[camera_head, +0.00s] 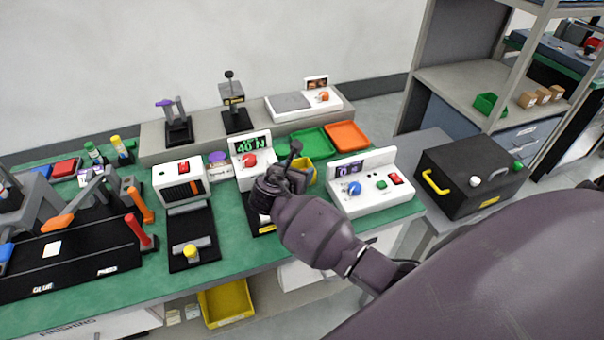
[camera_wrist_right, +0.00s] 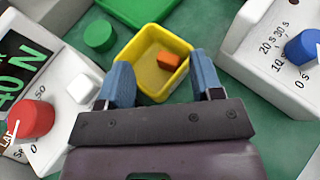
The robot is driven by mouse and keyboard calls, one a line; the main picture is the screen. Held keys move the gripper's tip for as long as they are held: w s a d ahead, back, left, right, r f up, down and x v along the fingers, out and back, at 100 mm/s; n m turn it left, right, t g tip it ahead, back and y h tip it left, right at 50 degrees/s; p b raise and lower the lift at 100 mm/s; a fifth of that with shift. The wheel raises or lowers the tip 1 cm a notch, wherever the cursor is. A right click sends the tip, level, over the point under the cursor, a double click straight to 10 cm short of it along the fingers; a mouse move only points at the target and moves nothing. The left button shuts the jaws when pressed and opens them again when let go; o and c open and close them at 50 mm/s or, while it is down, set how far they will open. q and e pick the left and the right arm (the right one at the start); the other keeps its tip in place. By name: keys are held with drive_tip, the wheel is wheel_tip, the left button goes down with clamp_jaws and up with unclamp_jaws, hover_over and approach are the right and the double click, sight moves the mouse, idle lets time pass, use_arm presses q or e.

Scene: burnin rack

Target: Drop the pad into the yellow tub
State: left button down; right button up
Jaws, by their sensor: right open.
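The yellow tub (camera_wrist_right: 153,65) stands on the green bench between two white boxes with dials. A small orange block (camera_wrist_right: 168,60), which looks like the pad, appears inside the tub, clear of both fingers. My right gripper (camera_wrist_right: 165,82) is open, its blue fingers apart over the tub's near part. In the head view, my right gripper (camera_head: 283,175) hides much of the tub (camera_head: 308,176), and the block cannot be made out there. My left gripper does not show.
The white 40 N box (camera_head: 250,148) stands left of the tub and a white dial box (camera_head: 375,172) right. Green (camera_head: 312,141) and orange (camera_head: 347,136) trays lie behind. A black case (camera_head: 470,170) sits beyond the bench's right end.

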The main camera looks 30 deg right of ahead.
drive_tip(key=p+v, duration=0.1)
drive_tip(key=v, duration=0.7)
drive_tip(key=shift+w+a+r, duration=0.15)
drive_tip(key=shift+a+r, duration=0.05)
drive_tip(key=shift+r, duration=0.1)
